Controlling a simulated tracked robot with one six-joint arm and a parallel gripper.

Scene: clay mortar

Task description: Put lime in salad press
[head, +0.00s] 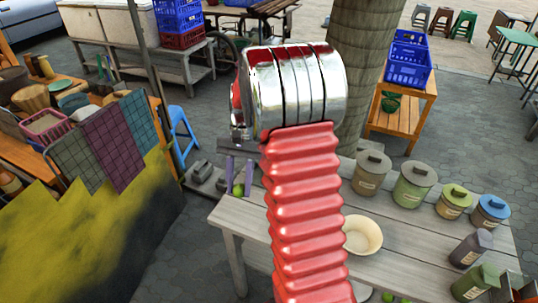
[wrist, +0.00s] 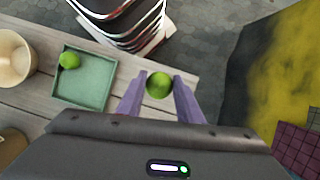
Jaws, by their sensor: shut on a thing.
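My gripper (wrist: 159,80) has two purple fingers closed on either side of a round green lime (wrist: 159,89) in the wrist view. In the head view my gripper (head: 239,186) points down by the table's left end, with the lime (head: 238,191) between its fingers. A second lime (wrist: 69,60) lies in a square green tray (wrist: 84,90) in the wrist view. A cream bowl (wrist: 13,60) stands beyond the tray, and it also shows in the head view (head: 362,236). I cannot tell for certain whether this bowl is the salad press.
My arm hides part of the wooden table (head: 420,225) in the head view. More green fruit (head: 388,297) shows at the bottom edge. A cloth-hung stall (head: 110,145) stands left.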

